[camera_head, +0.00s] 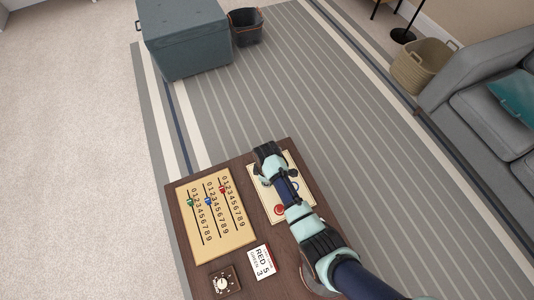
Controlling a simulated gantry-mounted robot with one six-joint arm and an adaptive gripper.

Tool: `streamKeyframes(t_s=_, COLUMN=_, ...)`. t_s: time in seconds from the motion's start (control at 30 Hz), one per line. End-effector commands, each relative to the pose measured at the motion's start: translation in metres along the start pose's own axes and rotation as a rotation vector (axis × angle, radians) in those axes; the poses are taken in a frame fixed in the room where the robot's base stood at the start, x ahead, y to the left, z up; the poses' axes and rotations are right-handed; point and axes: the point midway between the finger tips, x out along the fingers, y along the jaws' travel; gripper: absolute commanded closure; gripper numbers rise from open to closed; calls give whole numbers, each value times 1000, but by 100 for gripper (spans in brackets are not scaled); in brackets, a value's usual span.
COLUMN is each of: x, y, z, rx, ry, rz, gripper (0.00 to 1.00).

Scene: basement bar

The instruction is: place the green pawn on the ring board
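A pale cream board, which looks like the ring board (265,203), lies on the right half of the brown wooden table. My arm and gripper cover much of it. A red round piece (279,210) shows on its lower part, and a bit of blue shows at its right side, beside my arm. My gripper (264,158) is over the board's upper end, seen from above and behind. Its fingertips are hidden, so I cannot tell if it is open or holds anything. I cannot make out a green pawn on the board; it may be hidden.
A numbered board (229,231) with green, blue and red sliders lies on the table's left. A card (263,262) reading RED 5 and a small dial box (224,282) are nearer. A grey chest (185,45), bin (246,27), basket (422,66) and sofa (470,100) stand beyond.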

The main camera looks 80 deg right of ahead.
Motion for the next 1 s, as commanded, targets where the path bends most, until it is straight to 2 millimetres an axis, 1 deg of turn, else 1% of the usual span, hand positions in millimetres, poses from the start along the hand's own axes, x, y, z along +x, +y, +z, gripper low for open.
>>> streamKeyframes(t_s=0.13, x=-2, y=0, z=0, rx=0, ry=1, rz=1, gripper=91)
streamKeyframes(t_s=0.27, x=2, y=0, z=0, rx=0, ry=0, rz=0, gripper=91)
streamKeyframes(t_s=0.3, x=1, y=0, z=0, rx=0, ry=0, rz=0, gripper=70)
streamKeyframes(t_s=0.37, x=1, y=0, z=0, rx=0, ry=0, rz=0, gripper=60)
streamKeyframes(t_s=0.4, x=1, y=0, z=0, rx=0, ry=0, rz=0, gripper=54)
streamKeyframes(t_s=0.43, x=1, y=0, z=0, rx=0, ry=0, rz=0, gripper=50)
streamKeyframes(t_s=0.67, x=1, y=0, z=0, rx=0, ry=0, rz=1, gripper=50)
streamKeyframes(t_s=0.77, x=-4, y=0, z=0, rx=0, ry=1, rz=1, gripper=50)
streamKeyframes(t_s=0.87, x=-22, y=1, z=0, rx=0, ry=1, rz=2, gripper=50)
streamKeyframes(t_s=1.0, x=-59, y=1, z=-1, rx=0, ry=2, rz=3, gripper=50)
